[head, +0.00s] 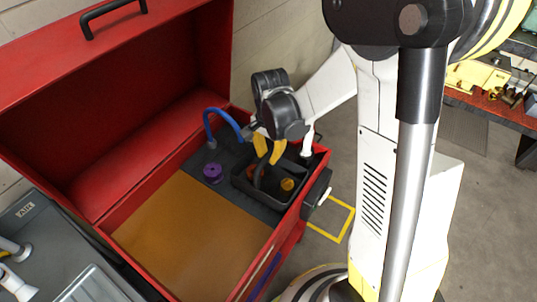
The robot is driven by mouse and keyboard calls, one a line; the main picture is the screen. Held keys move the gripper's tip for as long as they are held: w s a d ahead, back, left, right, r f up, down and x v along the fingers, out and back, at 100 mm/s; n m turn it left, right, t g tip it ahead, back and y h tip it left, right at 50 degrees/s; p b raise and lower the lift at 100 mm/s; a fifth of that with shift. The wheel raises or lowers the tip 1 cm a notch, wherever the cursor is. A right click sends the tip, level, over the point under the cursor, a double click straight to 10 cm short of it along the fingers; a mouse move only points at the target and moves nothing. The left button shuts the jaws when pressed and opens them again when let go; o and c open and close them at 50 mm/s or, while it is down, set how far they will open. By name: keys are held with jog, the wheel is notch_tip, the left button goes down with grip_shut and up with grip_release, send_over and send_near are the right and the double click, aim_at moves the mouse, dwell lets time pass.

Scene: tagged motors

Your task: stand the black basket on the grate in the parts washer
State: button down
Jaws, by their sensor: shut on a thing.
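The black basket (243,186) is inside the right end of the red parts washer (120,237), over the dark grate (193,169). It looks upright, but I cannot tell whether its bottom touches the grate. My gripper (268,152) reaches down from above, its yellow fingers shut on the basket by what looks like its dark handle. An orange-yellow part (287,184) shows inside the basket. The fingertips partly hide the basket's inside.
A purple part (212,172) sits on the grate just left of the basket. A blue hose (222,115) curves up behind it. Orange-brown liquid or panel (190,235) fills the washer's near left. The raised red lid (110,90) stands at left.

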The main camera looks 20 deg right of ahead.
jog(key=shift+f+b, duration=0.4)
jog(key=shift+f, duration=0.05)
dwell(0.5)
jog(key=c, duration=1.4)
grip_release()
jog(key=shift+o, duration=0.2)
jog(key=shift+r, duration=0.15)
notch_tip(320, 180, up, 12)
jog(key=s+r+n+t+b, duration=0.3)
jog(key=s+n+t, duration=0.4)
jog(key=s+n, duration=0.3)
jog(key=s, duration=0.2)
jog(key=shift+s+n, duration=0.35)
jog(key=shift+n, duration=0.05)
